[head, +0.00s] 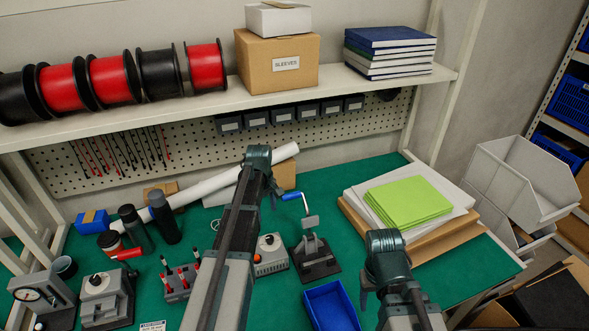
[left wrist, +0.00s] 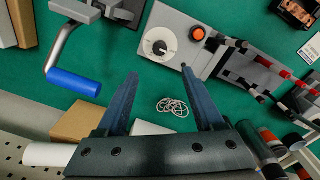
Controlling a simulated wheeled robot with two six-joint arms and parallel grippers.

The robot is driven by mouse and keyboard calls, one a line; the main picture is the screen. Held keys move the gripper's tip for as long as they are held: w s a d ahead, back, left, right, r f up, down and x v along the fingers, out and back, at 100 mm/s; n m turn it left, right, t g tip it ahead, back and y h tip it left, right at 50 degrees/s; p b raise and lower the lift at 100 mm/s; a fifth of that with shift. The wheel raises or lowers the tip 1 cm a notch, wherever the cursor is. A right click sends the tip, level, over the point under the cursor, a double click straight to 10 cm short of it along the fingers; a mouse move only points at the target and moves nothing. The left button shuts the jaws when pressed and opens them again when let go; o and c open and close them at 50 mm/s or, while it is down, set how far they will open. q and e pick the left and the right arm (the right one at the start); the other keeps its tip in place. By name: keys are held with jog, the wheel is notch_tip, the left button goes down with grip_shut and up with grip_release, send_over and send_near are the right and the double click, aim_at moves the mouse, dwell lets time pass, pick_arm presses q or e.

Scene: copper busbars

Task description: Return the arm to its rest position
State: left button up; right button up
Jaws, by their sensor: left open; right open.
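My left arm reaches up through the middle of the head view, over the green bench. Its gripper (head: 271,190) is at the arm's far end and is partly hidden there. In the left wrist view the two dark fingers of my left gripper (left wrist: 158,74) stand wide apart with nothing between them. They are above the bench, near a grey box with a knob (left wrist: 160,42). My right arm is at the lower right of the head view, in front of the stacked sheets. Its gripper (head: 366,290) is small and partly hidden, and nothing held shows.
A lever press with a blue handle (head: 319,258) stands between my arms, with a blue bin (head: 332,306) in front. Green sheets (head: 408,201) lie at the right. Dark bottles (head: 164,217) stand left. A shelf (head: 215,102) with spools and boxes crosses the back.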

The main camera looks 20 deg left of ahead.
pick_arm(q)
jog(key=s+d+m+y, duration=0.1)
jog(key=s+d+m, duration=1.5)
jog(key=s+d, duration=0.5)
jog(key=d, duration=0.4)
jog(key=shift+s+d+m+g, duration=0.3)
jog(key=shift+s+d+m, duration=0.05)
jog(key=shift+d+m, duration=0.05)
